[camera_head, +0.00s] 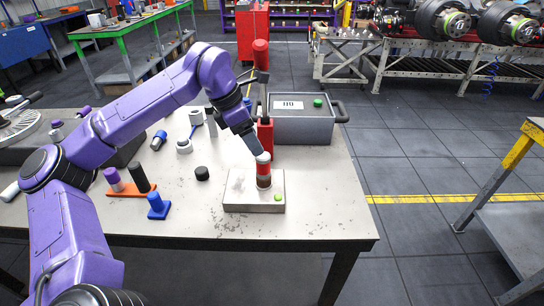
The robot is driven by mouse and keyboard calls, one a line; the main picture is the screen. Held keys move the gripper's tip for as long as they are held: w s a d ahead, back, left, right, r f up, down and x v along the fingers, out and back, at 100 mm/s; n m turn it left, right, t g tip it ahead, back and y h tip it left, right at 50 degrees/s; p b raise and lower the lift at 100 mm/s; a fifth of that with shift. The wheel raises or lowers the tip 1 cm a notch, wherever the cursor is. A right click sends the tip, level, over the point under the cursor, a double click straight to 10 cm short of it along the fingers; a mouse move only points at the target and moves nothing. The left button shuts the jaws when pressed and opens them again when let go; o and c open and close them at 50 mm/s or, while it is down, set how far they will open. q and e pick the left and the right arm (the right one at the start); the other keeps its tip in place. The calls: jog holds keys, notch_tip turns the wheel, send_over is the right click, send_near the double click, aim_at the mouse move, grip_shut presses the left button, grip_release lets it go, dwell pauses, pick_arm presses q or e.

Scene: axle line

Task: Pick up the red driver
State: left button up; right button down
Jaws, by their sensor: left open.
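The red driver (263,170) appears to be the short red cylinder standing upright on a brown ring, on a light grey metal block (240,200) with a green button. The block lies near the front right of the table. My left gripper (261,155) reaches down from the upper left to the top of the red cylinder. It is open, with its tips at or right beside the cylinder's top; I cannot tell whether they touch it. The gripper partly hides the cylinder's upper end. My right gripper is not in view.
A tall red tool (265,137) stands just behind the block, beside a grey lidded case (300,128). Left of the block are a black knob (202,173), a blue piece (158,208) and an orange plate (127,190) with upright cylinders. The table's front right is clear.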

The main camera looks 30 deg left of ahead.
aim_at(266, 163)
pick_arm(q)
jog(key=p+x, duration=0.1)
jog(key=x, duration=0.9)
jog(key=shift+s+d, duration=0.1)
jog(key=shift+s, duration=0.1)
jog(key=shift+r, duration=0.1)
grip_shut()
